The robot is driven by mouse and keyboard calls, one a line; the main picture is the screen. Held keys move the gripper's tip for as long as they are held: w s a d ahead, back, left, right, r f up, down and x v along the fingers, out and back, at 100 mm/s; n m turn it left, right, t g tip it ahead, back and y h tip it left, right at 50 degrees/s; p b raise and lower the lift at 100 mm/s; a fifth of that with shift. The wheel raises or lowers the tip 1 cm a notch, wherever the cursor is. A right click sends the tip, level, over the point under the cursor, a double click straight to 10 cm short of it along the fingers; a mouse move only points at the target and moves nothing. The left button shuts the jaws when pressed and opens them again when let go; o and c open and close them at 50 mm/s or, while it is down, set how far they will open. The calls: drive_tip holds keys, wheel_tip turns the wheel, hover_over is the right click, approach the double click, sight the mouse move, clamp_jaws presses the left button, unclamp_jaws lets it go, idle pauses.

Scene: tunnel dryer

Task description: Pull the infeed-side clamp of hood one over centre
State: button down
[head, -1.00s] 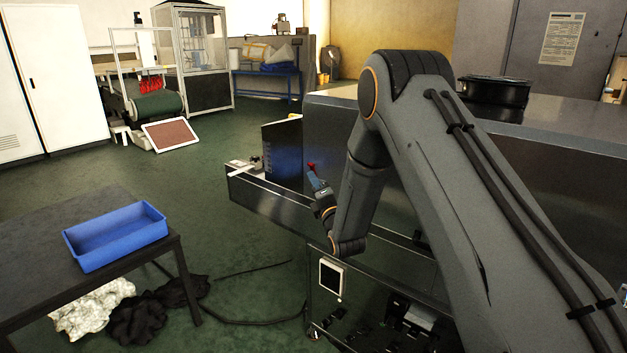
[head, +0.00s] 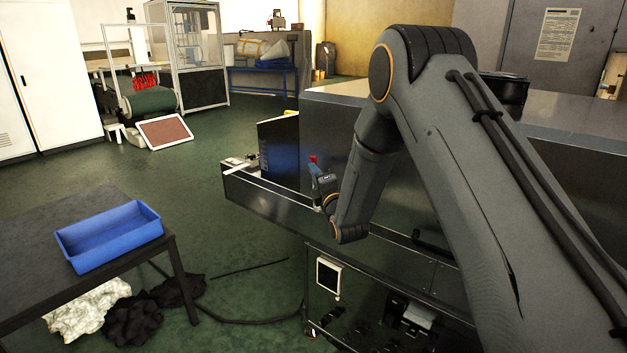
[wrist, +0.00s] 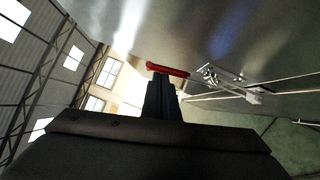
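The clamp's red handle (head: 313,159) shows at the tip of my gripper (head: 318,172), beside the hood's dark steel side (head: 330,135). In the wrist view the red handle (wrist: 167,69) lies crosswise at the ends of the dark fingers (wrist: 160,80), which are close together and appear shut on it. The clamp's bright metal bracket (wrist: 222,76) is on the hood's steel surface (wrist: 220,35), right of the handle. The link between handle and bracket is only partly visible. In the head view my arm hides part of the hood.
A steel conveyor frame (head: 265,200) runs below the hood, with a blue-lit dark panel (head: 279,150) standing at its end. A dark table (head: 60,218) with a blue tray (head: 110,235) stands at left. A cable (head: 245,318) lies on the floor. The green floor between is mostly open.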

drive_tip(key=s+a+b+v, duration=0.1)
drive_tip(key=a+b+v, duration=0.15)
drive_tip(key=v, duration=1.05)
drive_tip(key=s+d+f+m+g+h+p, duration=0.1)
drive_tip(key=s+d+f+m+g+h, duration=0.2)
drive_tip(key=s+d+m+g, duration=0.3)
drive_tip(key=s+d+f+m+g+h, duration=0.3)
drive_tip(key=s+d+m, duration=0.1)
drive_tip(key=d+m, duration=0.35)
drive_tip(key=s+d+m+g, duration=0.2)
drive_tip(key=s+m+g, duration=0.1)
drive_tip(key=s, duration=0.5)
drive_tip(key=s+d+m+g, duration=0.2)
drive_tip(key=s+m+g, duration=0.1)
drive_tip(key=s, duration=0.5)
drive_tip(key=s+d+m+g+h, duration=0.1)
drive_tip(key=s+d+m+g, duration=0.2)
drive_tip(key=s, duration=0.6)
drive_tip(key=shift+r+m, duration=0.5)
drive_tip(key=shift+m, duration=0.65)
